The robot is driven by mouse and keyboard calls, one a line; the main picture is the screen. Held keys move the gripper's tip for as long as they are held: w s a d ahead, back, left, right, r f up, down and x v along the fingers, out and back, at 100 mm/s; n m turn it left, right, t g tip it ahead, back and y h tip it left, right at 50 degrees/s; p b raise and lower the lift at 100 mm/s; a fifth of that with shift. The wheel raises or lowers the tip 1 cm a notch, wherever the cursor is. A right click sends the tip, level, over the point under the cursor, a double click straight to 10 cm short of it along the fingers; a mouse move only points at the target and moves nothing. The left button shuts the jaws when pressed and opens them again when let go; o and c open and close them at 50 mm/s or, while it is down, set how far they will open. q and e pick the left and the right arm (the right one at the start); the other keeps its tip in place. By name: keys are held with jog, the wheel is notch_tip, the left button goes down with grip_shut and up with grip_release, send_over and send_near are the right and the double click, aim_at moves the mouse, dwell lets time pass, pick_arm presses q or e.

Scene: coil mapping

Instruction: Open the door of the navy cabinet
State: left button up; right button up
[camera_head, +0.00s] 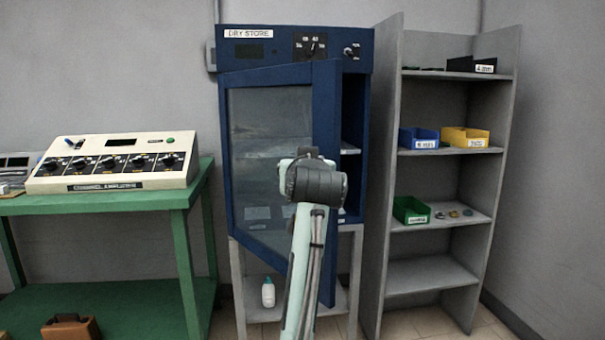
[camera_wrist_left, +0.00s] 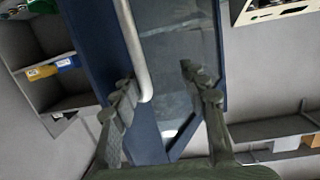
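The navy cabinet (camera_head: 290,41), labelled DRY STORE, stands against the back wall. Its glazed door (camera_head: 325,105) is ajar, with its right edge swung out and a gap showing shelves inside. My left arm reaches up in front of the door, and its wrist hides the fingers and handle in the head view. In the left wrist view, my left gripper (camera_wrist_left: 160,80) is open. The light metal handle (camera_wrist_left: 138,50) on the door frame (camera_wrist_left: 95,45) runs between the fingers, nearer the left finger; I cannot tell if they touch. My right gripper is not in view.
A grey shelf unit (camera_head: 396,180) with small bins stands close to the cabinet's right side. A green bench (camera_head: 110,204) carrying an instrument (camera_head: 115,163) stands at left. A white bottle (camera_head: 268,292) sits on the stand below the cabinet.

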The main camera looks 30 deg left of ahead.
pick_arm(q)
jog(key=s+a+p, duration=0.1)
jog(key=s, duration=0.8)
jog(key=shift+s+a+r, duration=0.2)
jog(key=shift+a+r, duration=0.2)
dwell(0.4)
